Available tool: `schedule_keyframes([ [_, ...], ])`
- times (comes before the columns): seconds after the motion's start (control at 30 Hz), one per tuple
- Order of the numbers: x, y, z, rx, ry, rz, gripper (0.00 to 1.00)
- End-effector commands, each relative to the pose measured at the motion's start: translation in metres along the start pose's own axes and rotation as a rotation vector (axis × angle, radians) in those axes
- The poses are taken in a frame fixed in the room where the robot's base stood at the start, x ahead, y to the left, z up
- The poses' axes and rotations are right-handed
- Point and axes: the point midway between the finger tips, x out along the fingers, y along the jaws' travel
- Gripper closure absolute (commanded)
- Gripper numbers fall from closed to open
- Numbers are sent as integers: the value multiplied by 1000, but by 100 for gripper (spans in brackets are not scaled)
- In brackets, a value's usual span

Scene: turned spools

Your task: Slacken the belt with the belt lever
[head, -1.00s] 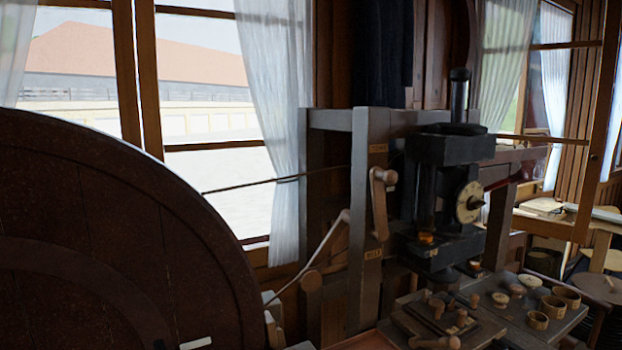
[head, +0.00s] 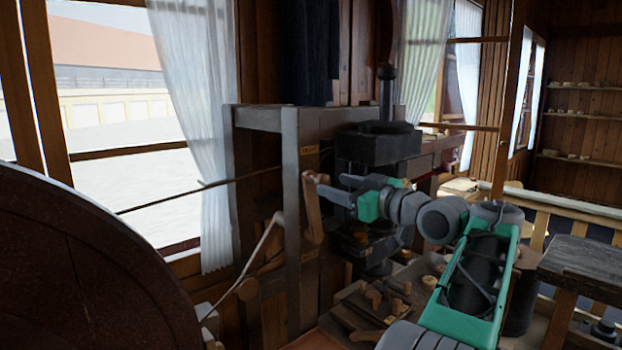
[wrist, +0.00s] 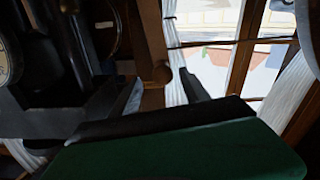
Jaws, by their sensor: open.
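The belt lever (head: 312,215) is a wooden handle on the grey post, standing roughly upright with a round knob (head: 322,178) at its upper end. Small labels sit on the post above and below it. My gripper (head: 333,186) reaches in from the right with its fingers at the knob's height. In the wrist view, my gripper (wrist: 160,92) is open, its two dark fingers apart, with a round wooden knob (wrist: 161,74) showing between and beyond them. I cannot tell whether a finger touches it.
The large dark wheel (head: 80,270) fills the lower left. The black machine head (head: 378,145) stands right behind my gripper; its dial (wrist: 8,62) shows in the wrist view. Below is a bench with turned wooden pieces (head: 375,297). A dark table (head: 585,265) stands at right.

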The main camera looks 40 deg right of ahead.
Motion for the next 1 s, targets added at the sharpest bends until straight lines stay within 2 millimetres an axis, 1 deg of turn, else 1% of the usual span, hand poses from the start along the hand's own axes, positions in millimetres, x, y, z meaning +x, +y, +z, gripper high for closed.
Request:
schedule_keyframes([
  [0.2,44,-4,-4,3,-2,-11,47],
  [0.3,61,-4,-3,3,-2,-9,47],
  [0.4,71,-4,-2,2,-2,-6,47],
  [0.5,74,-4,0,1,-3,-5,47],
  [0.67,74,-3,0,1,-3,-4,47],
  [0.77,73,-3,0,1,-4,-3,53],
  [1.0,73,-3,1,1,-4,-3,73],
])
